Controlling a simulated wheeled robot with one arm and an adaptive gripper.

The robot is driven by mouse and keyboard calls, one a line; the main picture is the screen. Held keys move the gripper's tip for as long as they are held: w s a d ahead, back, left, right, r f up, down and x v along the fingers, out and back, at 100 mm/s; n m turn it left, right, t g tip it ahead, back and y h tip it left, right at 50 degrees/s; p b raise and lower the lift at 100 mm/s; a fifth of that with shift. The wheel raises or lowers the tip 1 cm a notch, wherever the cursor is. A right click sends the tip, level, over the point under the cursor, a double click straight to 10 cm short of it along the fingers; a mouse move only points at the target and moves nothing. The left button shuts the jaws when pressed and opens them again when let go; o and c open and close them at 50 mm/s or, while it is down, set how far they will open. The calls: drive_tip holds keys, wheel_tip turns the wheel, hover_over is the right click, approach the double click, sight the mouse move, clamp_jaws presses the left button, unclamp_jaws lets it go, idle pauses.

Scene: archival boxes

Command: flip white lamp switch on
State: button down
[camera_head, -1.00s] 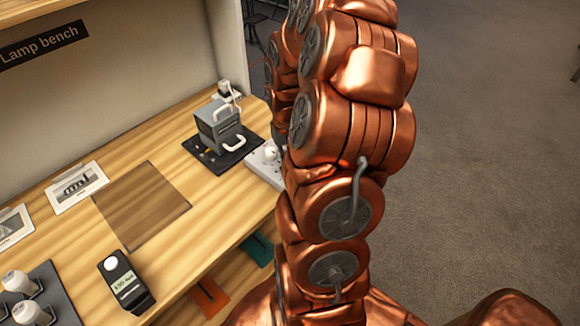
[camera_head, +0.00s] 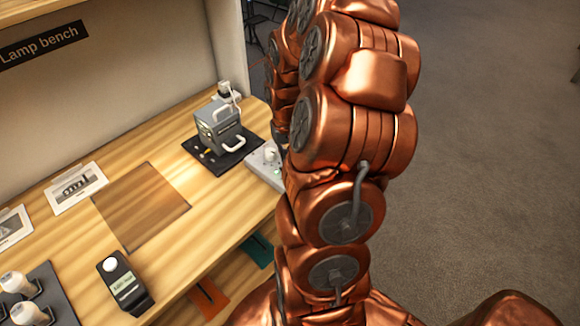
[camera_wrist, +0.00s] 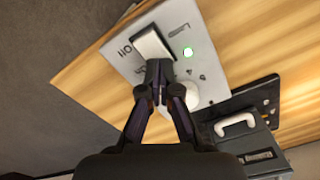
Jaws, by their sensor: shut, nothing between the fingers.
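A white switch panel (camera_wrist: 128,55) lies on the wooden bench in the wrist view; part of it also shows in the head view (camera_head: 262,172), the rest hidden behind my arm. The head view does not show the gripper.
A grey box with white handles (camera_head: 218,127) stands on a black mat (camera_head: 228,158) beside the panel. A brown square (camera_head: 140,205) is bare.

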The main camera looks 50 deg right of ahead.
drive_tip(key=shift+r, duration=2.95)
drive_tip(key=shift+a, duration=0.1)
drive_tip(key=a+r+n, duration=0.2)
drive_tip(key=a+r, duration=0.1)
drive_tip(key=a, duration=0.6)
drive_tip(key=s+a+r+n+g, duration=0.1)
drive_tip(key=s+a+r+n, duration=0.2)
drive_tip(key=s+a, duration=1.4)
drive_tip(key=shift+s+a+r+n+g, duration=0.2)
drive_tip(key=shift+a+n+g, duration=0.2)
drive_tip(key=shift+a+n, duration=0.25)
